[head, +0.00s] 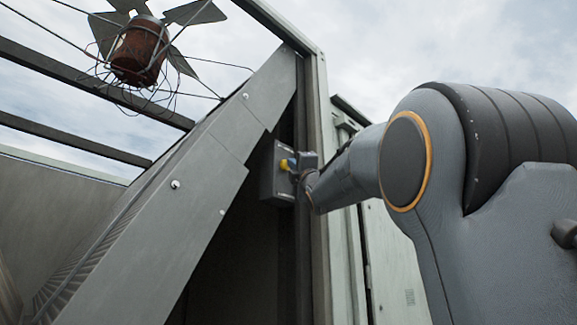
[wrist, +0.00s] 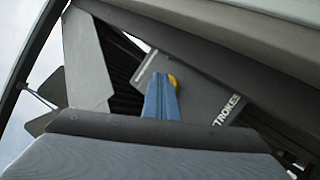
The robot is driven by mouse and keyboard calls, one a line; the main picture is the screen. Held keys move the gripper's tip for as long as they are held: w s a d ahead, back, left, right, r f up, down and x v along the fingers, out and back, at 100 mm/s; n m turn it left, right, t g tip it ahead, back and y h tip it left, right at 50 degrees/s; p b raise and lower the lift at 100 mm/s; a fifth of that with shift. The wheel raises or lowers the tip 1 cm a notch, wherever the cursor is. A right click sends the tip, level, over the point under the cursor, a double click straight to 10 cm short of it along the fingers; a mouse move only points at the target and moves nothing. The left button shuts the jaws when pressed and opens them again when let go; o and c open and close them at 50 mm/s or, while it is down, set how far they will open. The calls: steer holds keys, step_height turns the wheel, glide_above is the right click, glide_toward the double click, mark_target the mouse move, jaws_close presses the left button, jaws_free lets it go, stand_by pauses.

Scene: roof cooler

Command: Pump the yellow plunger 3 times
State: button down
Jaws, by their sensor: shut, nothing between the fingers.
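The yellow plunger (head: 284,165) sticks out of a grey box (head: 268,186) mounted inside the frame's opening in the head view. My gripper (head: 297,166) is at the right of the plunger, very close to it. In the wrist view my gripper's blue fingertips (wrist: 161,97) are together with nothing between them. The yellow plunger (wrist: 173,80) shows just behind their upper right side and is partly hidden. I cannot tell whether the fingertips touch it. The grey box (wrist: 205,95) carries white lettering that reads "STROKES".
A sloping grey metal panel (head: 190,205) stands left of the box. An upright metal post (head: 318,150) stands close beside my gripper. A fan with a rusty motor (head: 140,50) hangs in a wire cage at the upper left. Pale cabinet panels (head: 392,255) stand behind my arm.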

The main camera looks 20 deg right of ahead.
steer(key=shift+w, duration=0.35)
steer(key=shift+s+f+b, duration=0.1)
steer(key=shift+s+b, duration=0.25)
steer(key=shift+b, duration=0.3)
steer(key=shift+s, duration=0.1)
steer(key=shift+s+d+b, duration=0.15)
steer(key=shift+s+d, duration=0.2)
steer(key=shift+s, duration=0.55)
steer(key=shift+s+d+b, duration=0.1)
steer(key=shift+s+d, duration=0.3)
steer(key=shift+s, duration=0.55)
steer(key=shift+s+d+b, duration=0.15)
steer(key=shift+s+d, duration=0.2)
steer(key=shift+s, duration=0.55)
stand_by(0.5)
